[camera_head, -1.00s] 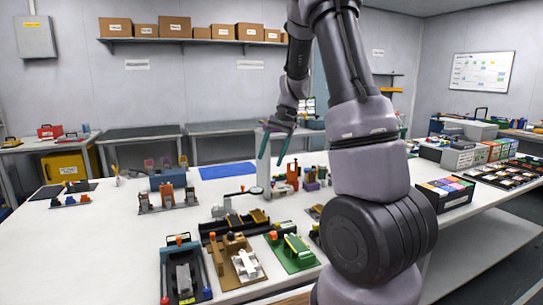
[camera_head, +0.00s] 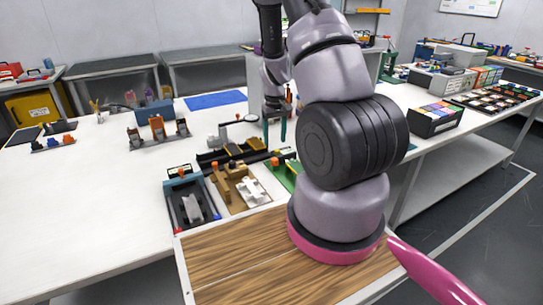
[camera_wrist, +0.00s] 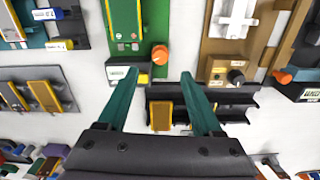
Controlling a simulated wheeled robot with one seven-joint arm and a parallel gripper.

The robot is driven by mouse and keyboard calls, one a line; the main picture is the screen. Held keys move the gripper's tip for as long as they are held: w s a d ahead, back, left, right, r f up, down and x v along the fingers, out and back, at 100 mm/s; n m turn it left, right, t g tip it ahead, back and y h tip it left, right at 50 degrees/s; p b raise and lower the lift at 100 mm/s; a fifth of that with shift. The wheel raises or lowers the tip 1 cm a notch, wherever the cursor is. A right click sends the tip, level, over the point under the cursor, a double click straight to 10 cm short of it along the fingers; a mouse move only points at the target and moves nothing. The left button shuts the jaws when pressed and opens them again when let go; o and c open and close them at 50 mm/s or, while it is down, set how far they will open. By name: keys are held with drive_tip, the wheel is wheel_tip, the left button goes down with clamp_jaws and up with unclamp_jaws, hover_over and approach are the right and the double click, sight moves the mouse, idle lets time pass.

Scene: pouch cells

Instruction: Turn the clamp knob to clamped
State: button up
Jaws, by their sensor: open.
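My gripper (camera_head: 275,127) has two teal fingers pointing down over the table, near the green fixture (camera_head: 281,175). In the wrist view the open gripper (camera_wrist: 156,75) has nothing between its fingertips. An orange knob (camera_wrist: 160,54) on the green fixture (camera_wrist: 125,22) lies just ahead of the fingertips, apart from them. A black knob (camera_wrist: 236,76) is on the brown fixture (camera_wrist: 232,52) to the right. Another orange knob (camera_wrist: 282,76) is on a dark fixture at the far right. I cannot tell which knob is the clamp knob, nor read the small labels.
A black rack (camera_wrist: 217,97) with yellow pieces lies beside the fixtures. A stand with upright clips (camera_head: 158,134) and a blue mat (camera_head: 215,100) are farther back. The white table is clear at the left (camera_head: 90,210). A box of coloured packs (camera_head: 435,118) stands at right.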

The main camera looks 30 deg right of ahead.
sight(274, 159)
wheel_tip(274, 159, down, 8)
drive_tip(key=shift+f, duration=0.15)
idle(0.3)
